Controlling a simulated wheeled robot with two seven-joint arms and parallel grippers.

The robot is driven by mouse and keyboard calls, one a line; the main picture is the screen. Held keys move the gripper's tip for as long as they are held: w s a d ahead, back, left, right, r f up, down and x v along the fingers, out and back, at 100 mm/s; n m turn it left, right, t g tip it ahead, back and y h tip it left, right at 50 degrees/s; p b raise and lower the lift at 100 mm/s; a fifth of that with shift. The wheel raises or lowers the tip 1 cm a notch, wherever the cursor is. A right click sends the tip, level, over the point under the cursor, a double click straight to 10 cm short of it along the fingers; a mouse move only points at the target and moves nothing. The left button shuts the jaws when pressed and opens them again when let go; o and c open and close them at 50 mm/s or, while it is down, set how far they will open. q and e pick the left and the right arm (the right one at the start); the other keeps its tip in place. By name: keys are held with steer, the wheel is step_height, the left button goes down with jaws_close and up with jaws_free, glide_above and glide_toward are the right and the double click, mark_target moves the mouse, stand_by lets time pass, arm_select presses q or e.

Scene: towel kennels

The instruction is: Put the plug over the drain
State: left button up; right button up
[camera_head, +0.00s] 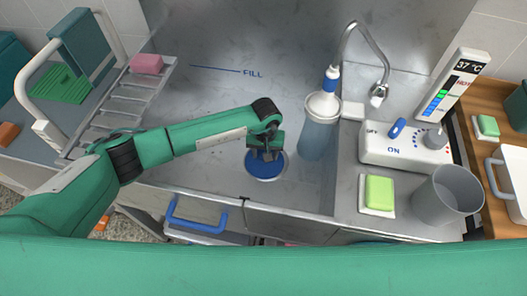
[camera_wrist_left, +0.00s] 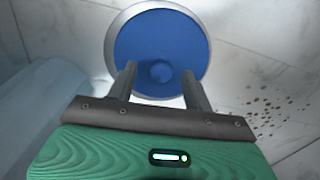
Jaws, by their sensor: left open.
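The blue round plug (camera_head: 262,169) lies on the sink floor inside the pale metal ring of the drain (camera_head: 286,168). In the left wrist view the plug (camera_wrist_left: 160,32) covers the drain opening, and the drain ring (camera_wrist_left: 109,45) shows around its edge. A small blue knob (camera_wrist_left: 161,71) stands up from the plug. My left gripper (camera_head: 265,154) is over the plug and open. In the wrist view its fingertips (camera_wrist_left: 159,72) are on either side of the knob, with gaps showing. Whether they touch the plug's top cannot be told. My right gripper is not in view.
A grey-blue cylinder with a white top (camera_head: 321,125) stands right of the plug, near the tap (camera_head: 372,55). A rack with a pink block (camera_head: 146,63) is at the left. A control box (camera_head: 405,150) and grey cup (camera_head: 447,196) are on the right. The sink floor behind is clear.

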arm_select(q)
steer(key=shift+d+f, duration=0.15)
steer(key=shift+f, duration=0.2)
steer(key=shift+w+d+r, duration=0.1)
steer(key=shift+w+r, duration=0.1)
steer(key=shift+r, duration=0.6)
step_height(320, 180, up, 13)
steer(key=b, duration=0.1)
steer(key=shift+s+a+r, duration=0.15)
steer(key=shift+s+a, duration=0.1)
steer(key=shift+a, duration=0.1)
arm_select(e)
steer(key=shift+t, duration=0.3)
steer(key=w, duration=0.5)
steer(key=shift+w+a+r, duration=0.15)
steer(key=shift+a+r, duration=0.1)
